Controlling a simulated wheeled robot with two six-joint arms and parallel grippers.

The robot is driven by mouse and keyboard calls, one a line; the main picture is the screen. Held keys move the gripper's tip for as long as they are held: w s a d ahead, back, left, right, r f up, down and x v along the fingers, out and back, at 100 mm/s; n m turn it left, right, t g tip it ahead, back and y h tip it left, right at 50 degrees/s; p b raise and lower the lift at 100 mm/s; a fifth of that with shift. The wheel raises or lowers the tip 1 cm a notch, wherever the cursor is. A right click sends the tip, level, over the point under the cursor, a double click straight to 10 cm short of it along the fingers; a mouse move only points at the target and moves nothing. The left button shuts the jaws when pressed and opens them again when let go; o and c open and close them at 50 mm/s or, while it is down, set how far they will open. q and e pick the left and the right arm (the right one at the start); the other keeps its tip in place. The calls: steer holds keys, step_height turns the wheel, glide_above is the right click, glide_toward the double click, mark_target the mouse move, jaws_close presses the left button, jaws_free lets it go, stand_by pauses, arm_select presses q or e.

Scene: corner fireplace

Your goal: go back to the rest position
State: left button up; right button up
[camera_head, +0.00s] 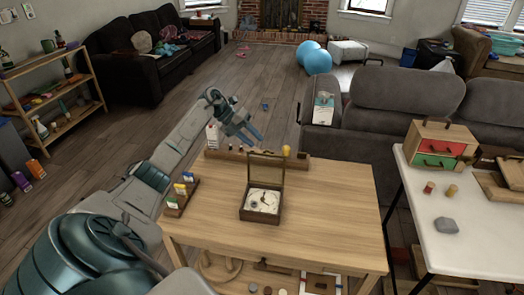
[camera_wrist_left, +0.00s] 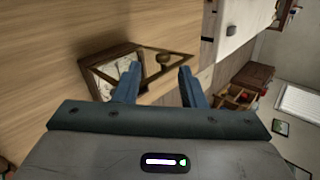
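My left gripper (camera_head: 251,139) is above the far side of the wooden table (camera_head: 330,205), its arm reaching in from the left. In the left wrist view its two blue fingers (camera_wrist_left: 158,80) stand apart with nothing held between them. A small wooden box (camera_head: 261,216) with a raised framed lid stands on the table, nearer to me than the gripper. The box (camera_wrist_left: 112,72) and its lid show beyond the fingers in the left wrist view. My right gripper is in neither view.
A small rack (camera_head: 181,194) with colored packets stands at the table's left edge. A wooden ledge (camera_head: 225,155) with small items runs along the back edge. A white table (camera_head: 470,240) with a drawer box (camera_head: 438,144) is at right. The floor (camera_head: 235,75) beyond is mostly clear.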

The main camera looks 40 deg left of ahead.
arm_select(q)
steer(key=shift+v, duration=1.2)
